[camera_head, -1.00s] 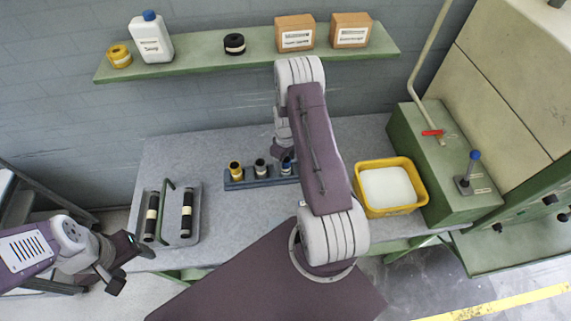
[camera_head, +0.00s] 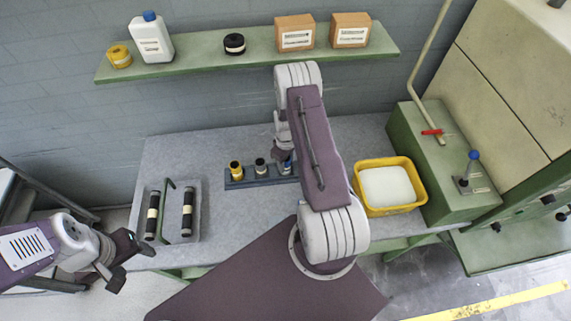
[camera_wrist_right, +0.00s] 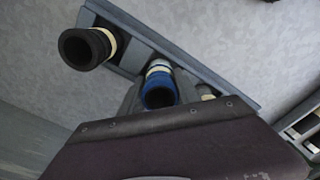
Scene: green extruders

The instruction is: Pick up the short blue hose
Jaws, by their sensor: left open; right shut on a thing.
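In the right wrist view dark parts of my gripper cover the lower half. I cannot tell whether the hose is clear of its slot. My left gripper (camera_head: 131,262) is open and empty, off the bench's front left corner.
A grey tray (camera_head: 198,225) holds two long black hoses. A yellow bin (camera_head: 415,203) stands to the right.

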